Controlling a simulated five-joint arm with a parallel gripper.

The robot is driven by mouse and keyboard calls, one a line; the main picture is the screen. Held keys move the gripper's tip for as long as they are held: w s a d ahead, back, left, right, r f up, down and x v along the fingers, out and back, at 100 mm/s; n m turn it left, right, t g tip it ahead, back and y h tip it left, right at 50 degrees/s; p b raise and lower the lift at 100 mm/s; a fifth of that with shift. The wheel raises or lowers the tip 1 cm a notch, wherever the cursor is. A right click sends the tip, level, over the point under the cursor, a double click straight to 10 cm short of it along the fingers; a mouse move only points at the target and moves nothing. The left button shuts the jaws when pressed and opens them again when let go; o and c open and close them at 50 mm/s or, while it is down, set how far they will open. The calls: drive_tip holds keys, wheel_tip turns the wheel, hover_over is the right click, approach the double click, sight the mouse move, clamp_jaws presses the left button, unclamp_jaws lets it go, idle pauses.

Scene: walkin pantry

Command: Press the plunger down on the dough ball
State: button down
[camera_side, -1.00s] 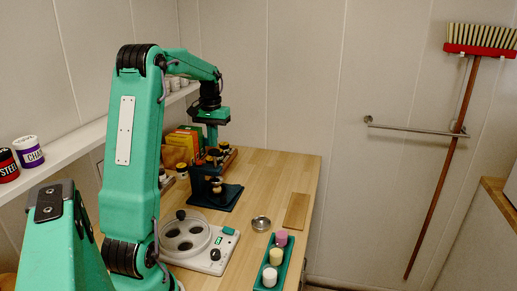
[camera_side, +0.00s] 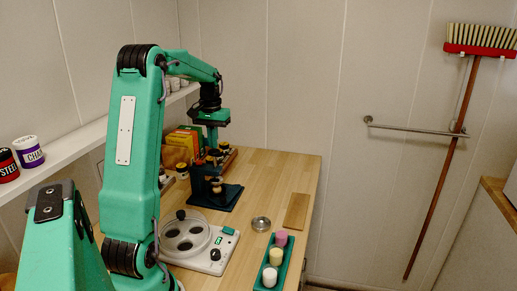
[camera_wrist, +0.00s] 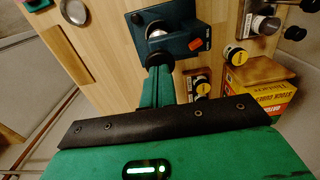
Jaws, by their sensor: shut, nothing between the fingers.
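The press (camera_side: 213,186), a dark teal stand on a flat base, stands on the wooden counter. It also shows at the top of the wrist view (camera_wrist: 191,40), with an orange sticker and a round pale metal part. A tan ball (camera_side: 217,184), which looks like the dough ball, sits low in the press. My gripper (camera_side: 212,143) points down above the press, near its top. In the wrist view my gripper (camera_wrist: 160,65) is shut with nothing held, its tips close to the press's upper end. Contact with the plunger cannot be made out; the fingers partly hide it.
Boxes and jars (camera_side: 184,141) crowd behind the press.

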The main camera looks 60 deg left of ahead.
sight(214, 151)
drive_tip(key=shift+f, duration=2.35)
idle(2.5)
drive_tip(key=shift+r, duration=3.3)
drive_tip(key=shift+w+d+r, duration=0.1)
drive_tip(key=shift+d, duration=0.1)
drive_tip(key=w+d+r+m+t, duration=0.15)
drive_tip(key=d+r, duration=0.25)
drive_tip(key=d, duration=0.7)
drive_tip(key=s+d+m+t, duration=0.2)
drive_tip(key=s+d, duration=0.3)
drive_tip(key=d, duration=0.7)
drive_tip(key=s+d+f+m+t, duration=0.1)
drive_tip(key=s+d+m, duration=0.4)
drive_tip(key=d, duration=0.7)
drive_tip(key=shift+d+f+t, duration=0.15)
drive_tip(key=shift+f+t, duration=0.15)
drive_tip(key=shift+t, duration=0.25)
